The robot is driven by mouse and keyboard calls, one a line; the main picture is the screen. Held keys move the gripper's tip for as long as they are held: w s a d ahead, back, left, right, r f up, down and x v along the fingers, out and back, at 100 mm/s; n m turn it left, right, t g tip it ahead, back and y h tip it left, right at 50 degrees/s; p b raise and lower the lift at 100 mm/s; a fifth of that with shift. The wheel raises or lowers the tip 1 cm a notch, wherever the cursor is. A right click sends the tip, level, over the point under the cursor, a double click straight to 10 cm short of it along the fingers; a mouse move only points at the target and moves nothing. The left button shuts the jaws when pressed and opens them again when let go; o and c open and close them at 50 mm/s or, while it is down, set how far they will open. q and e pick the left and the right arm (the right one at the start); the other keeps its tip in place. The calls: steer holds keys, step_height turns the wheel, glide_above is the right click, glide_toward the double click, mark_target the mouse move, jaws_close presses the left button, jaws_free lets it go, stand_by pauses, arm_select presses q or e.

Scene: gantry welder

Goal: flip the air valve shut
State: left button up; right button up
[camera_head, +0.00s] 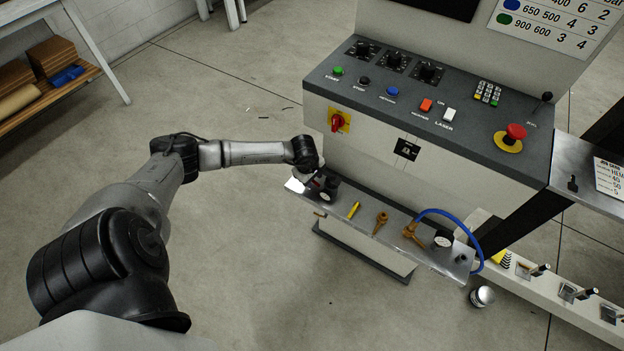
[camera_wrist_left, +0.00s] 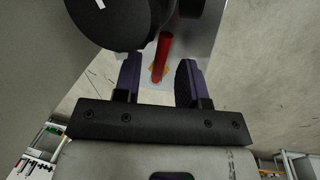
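A red lever (camera_wrist_left: 162,58), likely the air valve's handle, shows in the left wrist view with a bit of brass-yellow behind its lower end. My left gripper (camera_wrist_left: 158,82) is open, with a dark finger on each side of the lever and visible gaps to both. In the head view my left gripper (camera_head: 308,178) is at the left end of the metal shelf (camera_head: 338,216), beside a dark regulator with a gauge (camera_head: 327,196). The gripper and wrist hide most of the valve there. My right gripper is not in view.
The control console (camera_head: 430,95) overhangs the shelf, with a red rotary switch (camera_head: 338,122) on its front near my wrist. Along the shelf are a yellow piece (camera_head: 353,210), brass fittings (camera_head: 381,221) and a blue hose (camera_head: 452,214).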

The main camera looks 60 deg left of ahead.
arm_select(q)
steer(key=shift+f, duration=0.2)
steer(key=shift+c, duration=0.2)
jaws_close()
stand_by(0.4)
